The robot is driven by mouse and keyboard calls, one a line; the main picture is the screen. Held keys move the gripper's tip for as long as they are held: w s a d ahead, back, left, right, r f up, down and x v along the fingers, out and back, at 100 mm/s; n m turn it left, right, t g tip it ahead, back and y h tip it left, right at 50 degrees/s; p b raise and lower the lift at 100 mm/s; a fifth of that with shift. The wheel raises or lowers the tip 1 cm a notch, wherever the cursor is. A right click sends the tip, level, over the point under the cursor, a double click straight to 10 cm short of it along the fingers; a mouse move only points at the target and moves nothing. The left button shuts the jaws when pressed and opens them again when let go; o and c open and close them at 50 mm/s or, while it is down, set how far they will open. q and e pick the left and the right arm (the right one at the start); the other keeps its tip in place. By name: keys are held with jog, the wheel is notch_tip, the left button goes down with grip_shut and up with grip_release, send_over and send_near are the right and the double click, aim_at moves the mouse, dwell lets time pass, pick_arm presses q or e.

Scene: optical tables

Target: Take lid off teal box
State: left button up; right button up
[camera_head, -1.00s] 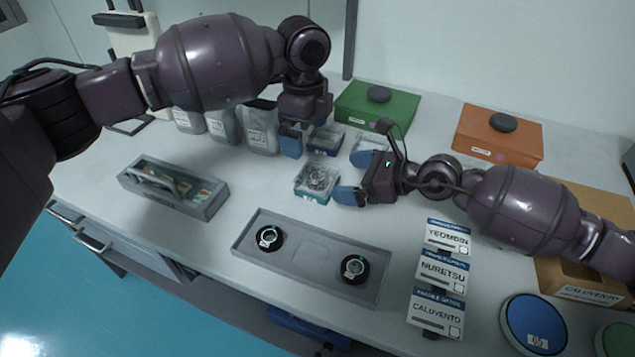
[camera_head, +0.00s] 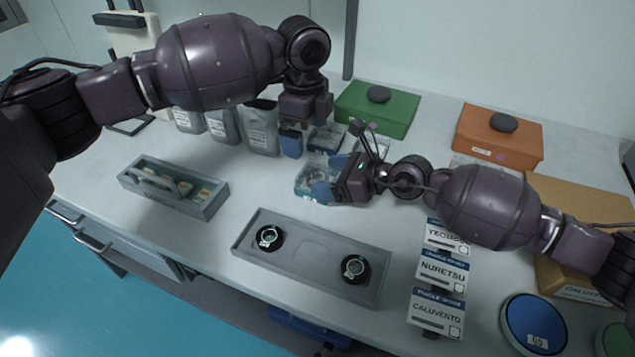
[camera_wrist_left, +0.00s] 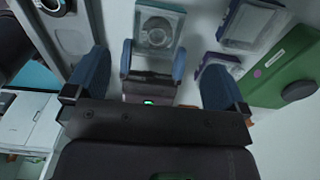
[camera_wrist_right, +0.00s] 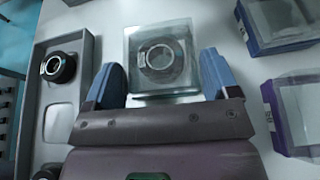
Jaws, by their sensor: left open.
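The teal box (camera_head: 304,183) sits on the table, a small square see-through case with a round part visible inside. It also shows in the right wrist view (camera_wrist_right: 160,60) and the left wrist view (camera_wrist_left: 155,28). Its clear top looks in place, though the lid edge is hard to make out. My right gripper (camera_head: 329,176) is open, its blue fingertips at either side of the box's near end, with gaps seen in the right wrist view. My left gripper (camera_head: 305,150) is open and empty above the table, behind the box, pointing down.
A grey tray (camera_head: 310,287) with two round black mounts lies in front. Small cases, including a blue one (camera_head: 325,138), stand close behind. A green box (camera_head: 372,110) and an orange box (camera_head: 500,142) are farther back. A grey carrier (camera_head: 205,210) stands left; name cards (camera_head: 440,272) stand right.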

aim_at(309, 171)
jog(key=c, duration=0.5)
pick_arm(q)
jog(key=f, duration=1)
jog(key=shift+s+d+f, duration=0.1)
jog(key=shift+d, duration=0.15)
jog(key=shift+c, duration=0.3)
jog(key=c, duration=0.8)
jog(key=shift+c, duration=0.2)
jog(key=shift+r, duration=0.2)
